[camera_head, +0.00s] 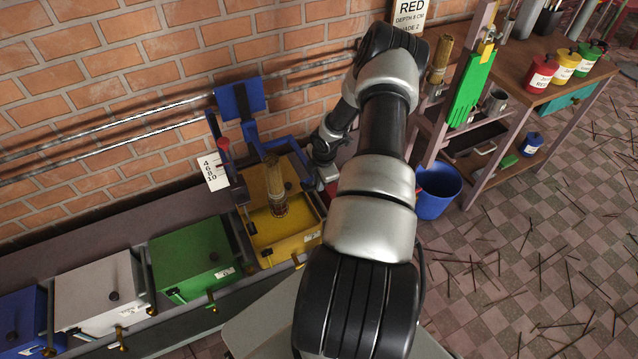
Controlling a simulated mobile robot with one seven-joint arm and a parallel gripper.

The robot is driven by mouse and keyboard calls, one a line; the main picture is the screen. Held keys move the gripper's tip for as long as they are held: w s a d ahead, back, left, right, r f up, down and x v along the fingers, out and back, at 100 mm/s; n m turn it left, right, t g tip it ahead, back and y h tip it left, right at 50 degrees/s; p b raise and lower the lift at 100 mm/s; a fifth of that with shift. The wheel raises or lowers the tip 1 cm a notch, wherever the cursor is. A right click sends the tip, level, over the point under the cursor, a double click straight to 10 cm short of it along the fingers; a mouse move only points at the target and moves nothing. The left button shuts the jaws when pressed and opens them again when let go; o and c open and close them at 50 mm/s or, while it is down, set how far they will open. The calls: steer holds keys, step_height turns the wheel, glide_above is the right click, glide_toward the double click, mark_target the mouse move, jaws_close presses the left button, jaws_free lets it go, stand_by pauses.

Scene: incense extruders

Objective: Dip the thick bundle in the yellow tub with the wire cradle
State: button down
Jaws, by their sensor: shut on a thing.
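The yellow tub (272,243) is open in the row along the wall. The thick tan bundle (274,178) stands upright in it, its lower part inside the tub. Something thin and wire-like, likely the wire cradle (280,210), surrounds its foot; details are too small to tell. Blue bars (285,143) run above the tub near the bundle's top. My gripper (318,150) is right of the bundle, over the tub's right side, where a blue bar meets it. It is shut, apparently on that bar; its fingertips are partly hidden.
Green (190,257), white (98,292) and blue (18,322) tubs stand closed to the left. A red tub shows partly behind my arm. A blue bucket (437,192), a rack with a green glove (468,90) and a bench with cans stand right. Sticks litter the floor.

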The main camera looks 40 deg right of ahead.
steer(key=c, duration=1.8)
jaws_free()
steer(key=shift+o, duration=0.2)
steer(key=s+r+p, duration=0.3)
steer(key=r, duration=1.4)
steer(key=shift+s+a+p, duration=0.15)
steer(key=shift+a+p, duration=0.15)
steer(key=shift+a, duration=0.1)
